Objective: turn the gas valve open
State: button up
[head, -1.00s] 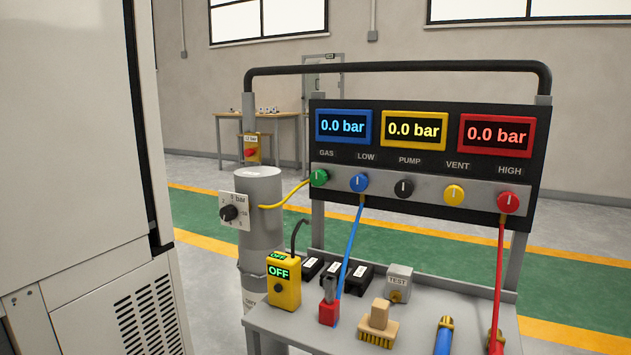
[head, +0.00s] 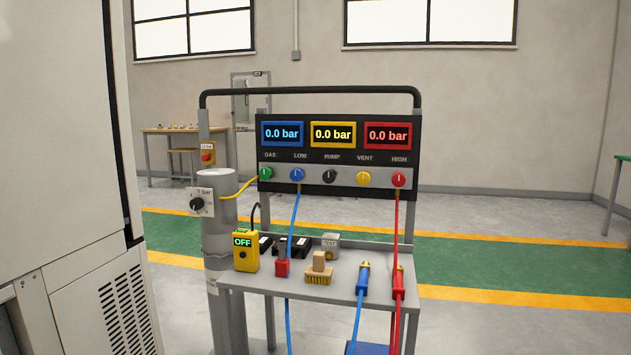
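The green gas valve knob (head: 265,173) sits at the left end of the grey strip on the gauge panel, under the label GAS. A white mark on it points straight up. A yellow hose (head: 238,190) runs from it to the grey cylinder (head: 218,240). The blue display (head: 283,134), yellow display (head: 333,134) and red display (head: 388,136) each read 0.0 bar. My gripper is not in the head view.
The cart's shelf (head: 345,285) holds a yellow device (head: 246,252) reading OFF, a brush (head: 319,270) and blue and red hose fittings. A white cabinet (head: 60,120) stands close on the left. Open floor lies at the right.

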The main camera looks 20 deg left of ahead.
aim_at(266, 174)
jog(key=u, duration=0.45)
jog(key=i, duration=0.5)
jog(key=u, duration=0.3)
